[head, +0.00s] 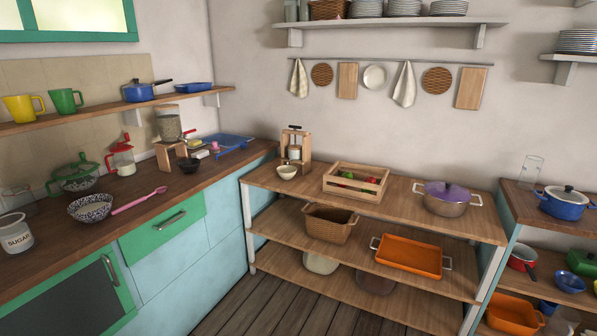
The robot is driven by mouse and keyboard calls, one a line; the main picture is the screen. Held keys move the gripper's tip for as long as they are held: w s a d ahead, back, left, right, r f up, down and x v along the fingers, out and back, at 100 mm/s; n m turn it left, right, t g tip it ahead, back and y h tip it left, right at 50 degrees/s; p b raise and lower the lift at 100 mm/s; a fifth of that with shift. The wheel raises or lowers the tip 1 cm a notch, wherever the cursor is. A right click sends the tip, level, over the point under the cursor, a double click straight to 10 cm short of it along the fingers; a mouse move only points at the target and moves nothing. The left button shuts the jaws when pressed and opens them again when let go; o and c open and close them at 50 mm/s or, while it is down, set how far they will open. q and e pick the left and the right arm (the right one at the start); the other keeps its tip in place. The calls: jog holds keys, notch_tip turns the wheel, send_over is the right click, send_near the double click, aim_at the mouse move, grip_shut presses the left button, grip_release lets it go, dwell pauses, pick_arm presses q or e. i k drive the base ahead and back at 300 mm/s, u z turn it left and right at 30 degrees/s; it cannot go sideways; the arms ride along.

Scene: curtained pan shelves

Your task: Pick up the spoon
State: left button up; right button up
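A pink spoon (139,201) lies on the dark wooden counter (120,231) at the left. Its handle end is beside a blue-and-white patterned bowl (91,208), and its round head points to the upper right. The spoon lies a little back from the counter's front edge, above a green drawer (162,226). Neither of my grippers shows in the head view.
A white sugar jar (17,234), a green pot (75,177), a red-topped jar (121,158) and a dark bowl (189,166) stand around the spoon. A wall shelf (88,121) hangs above. The floor (265,303) in front is clear.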

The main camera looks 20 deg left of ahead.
aim_at(160, 189)
jog(key=u, duration=0.45)
jog(key=i, duration=1.55)
jog(key=u, duration=1.9)
jog(key=i, duration=1.2)
jog(key=u, duration=1.1)
